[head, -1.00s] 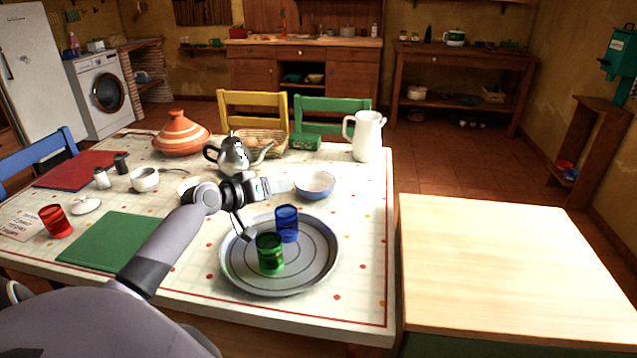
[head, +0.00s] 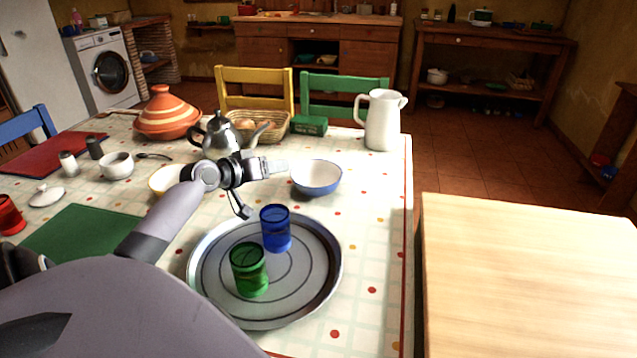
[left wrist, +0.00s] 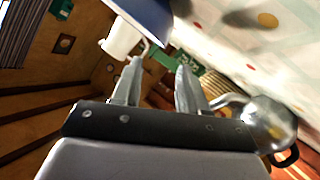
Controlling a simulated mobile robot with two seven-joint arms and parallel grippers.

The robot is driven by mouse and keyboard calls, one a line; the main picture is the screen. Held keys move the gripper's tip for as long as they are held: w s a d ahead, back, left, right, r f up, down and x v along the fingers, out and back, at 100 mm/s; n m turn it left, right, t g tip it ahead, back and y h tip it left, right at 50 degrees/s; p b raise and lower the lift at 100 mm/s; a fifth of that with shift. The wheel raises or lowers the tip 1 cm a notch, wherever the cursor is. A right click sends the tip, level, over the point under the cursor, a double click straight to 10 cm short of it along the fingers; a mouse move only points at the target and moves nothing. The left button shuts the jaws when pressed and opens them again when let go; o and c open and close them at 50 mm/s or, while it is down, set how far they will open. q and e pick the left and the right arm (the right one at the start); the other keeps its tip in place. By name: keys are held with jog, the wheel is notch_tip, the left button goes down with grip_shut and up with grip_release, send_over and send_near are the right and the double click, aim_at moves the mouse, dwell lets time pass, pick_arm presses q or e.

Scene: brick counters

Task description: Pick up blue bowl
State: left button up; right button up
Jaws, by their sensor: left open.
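The blue bowl (head: 316,178), blue outside and white inside, stands upright on the table near its right side. In the left wrist view its blue side (left wrist: 152,14) shows at the top edge, just past the fingertips. My left gripper (head: 280,166) is open and empty, just left of the bowl in the head view. In the left wrist view its two fingers (left wrist: 160,72) are apart with nothing between them. I cannot tell whether a finger touches the bowl. My right gripper is out of view.
A tray (head: 208,290) with a blue cup (head: 275,228) and a green cup (head: 249,270) lies in front of the bowl. A white jug (head: 382,120) stands behind it at the right, a teapot (head: 218,137) behind my gripper. A yellow-white bowl (head: 165,180) is left.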

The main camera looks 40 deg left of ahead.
aim_at(303, 166)
pick_arm(q)
jog(key=shift+f+b+x, duration=0.15)
jog(key=shift+b+x, duration=0.1)
jog(key=shift+x, duration=1.45)
jog(key=shift+f+b+x, duration=0.15)
jog(key=shift+b+x, duration=0.05)
jog(key=shift+x, duration=1.45)
jog(key=shift+s+d, duration=0.1)
jog(key=shift+d, duration=0.05)
jog(key=shift+c, duration=0.3)
grip_shut()
